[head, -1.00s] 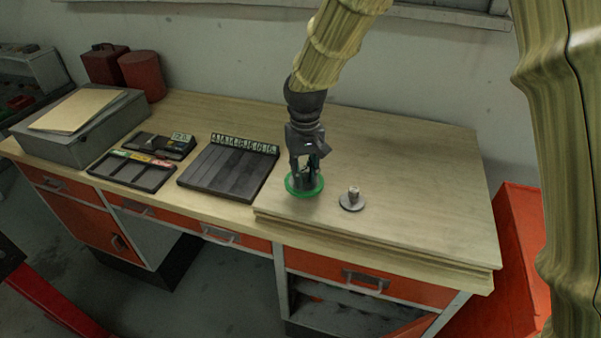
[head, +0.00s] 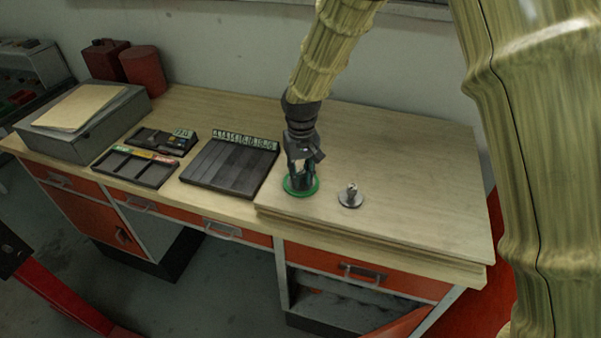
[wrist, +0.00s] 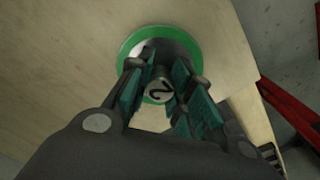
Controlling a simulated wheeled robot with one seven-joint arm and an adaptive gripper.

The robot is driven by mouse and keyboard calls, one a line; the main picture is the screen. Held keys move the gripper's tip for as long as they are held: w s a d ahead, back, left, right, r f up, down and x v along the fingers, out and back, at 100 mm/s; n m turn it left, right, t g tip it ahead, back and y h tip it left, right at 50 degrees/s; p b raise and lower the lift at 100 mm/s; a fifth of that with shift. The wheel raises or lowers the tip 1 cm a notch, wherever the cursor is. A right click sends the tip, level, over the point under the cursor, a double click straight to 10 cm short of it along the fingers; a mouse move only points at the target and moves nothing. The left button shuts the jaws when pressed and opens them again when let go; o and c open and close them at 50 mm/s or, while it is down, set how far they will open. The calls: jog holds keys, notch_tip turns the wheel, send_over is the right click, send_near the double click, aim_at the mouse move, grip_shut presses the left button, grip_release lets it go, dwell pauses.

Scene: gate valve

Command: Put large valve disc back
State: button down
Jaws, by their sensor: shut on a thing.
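My gripper (head: 301,176) points down at the bench's front part in the head view, right over a green ring (head: 287,190). The fingers hide much of this disc. A second silver disc (head: 350,199) with an upright stem lies on the bench just right of the gripper, apart from it.
The wooden bench top (head: 420,185) is clear at the right and behind the gripper. A dark slotted tray (head: 228,168) lies left of the gripper, with a smaller tray (head: 135,168) beyond. A grey box (head: 85,125) and red containers (head: 143,71) stand farther left.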

aim_at(301, 171)
jog(key=c, duration=1.3)
grip_release()
jog(key=shift+f, duration=0.1)
notch_tip(301, 171, up, 12)
jog(key=b, duration=0.3)
